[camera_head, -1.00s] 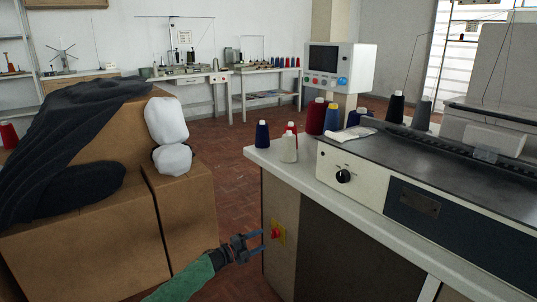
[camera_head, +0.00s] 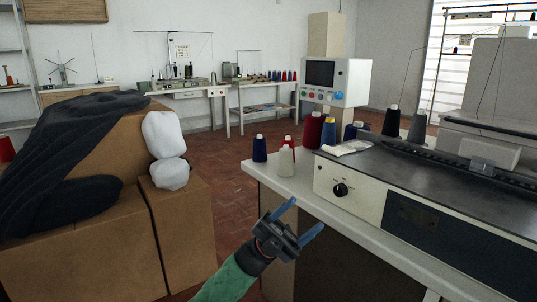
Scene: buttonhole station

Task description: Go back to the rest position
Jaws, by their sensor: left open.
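My left gripper (camera_head: 299,218) is in the lower middle of the head view, on a green-sleeved arm that comes in from below. Its two blue fingers are spread apart with nothing between them. It is in front of the near left corner of the sewing station's white worktop (camera_head: 272,178). The red button on a yellow plate on the station's front panel does not show now; the gripper and arm cover that area. My right gripper is not in view.
Thread cones stand on the worktop's left corner, among them a dark blue cone (camera_head: 259,149) and a white cone (camera_head: 285,161). The grey machine (camera_head: 345,199) fills the right. Cardboard boxes (camera_head: 184,222) with dark cloth (camera_head: 75,150) stand left. Brick floor (camera_head: 222,176) lies open between.

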